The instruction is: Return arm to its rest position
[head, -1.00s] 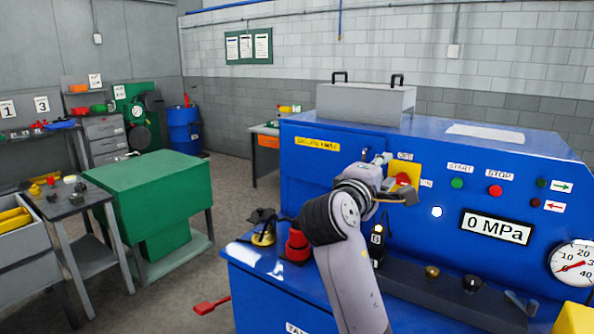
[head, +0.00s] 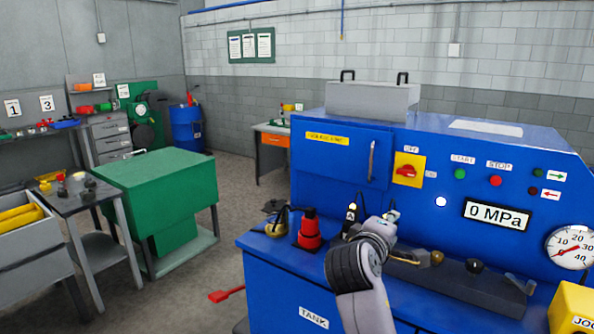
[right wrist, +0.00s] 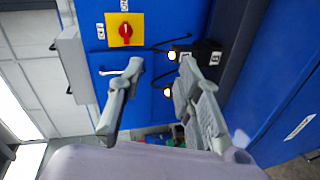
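My right arm reaches up from the bottom of the head view. Its gripper (head: 389,216) is in front of the blue machine (head: 340,170), below and left of the red rotary switch (head: 407,170) on its yellow plate. In the right wrist view the gripper (right wrist: 161,66) has its fingers apart with nothing held between them. The red switch (right wrist: 125,30) shows there beyond the fingertips, apart from them. The gripper's fingers are mostly hidden behind the wrist in the head view. My left gripper is in neither view.
A pressure display (head: 497,215) reads 0 MPa.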

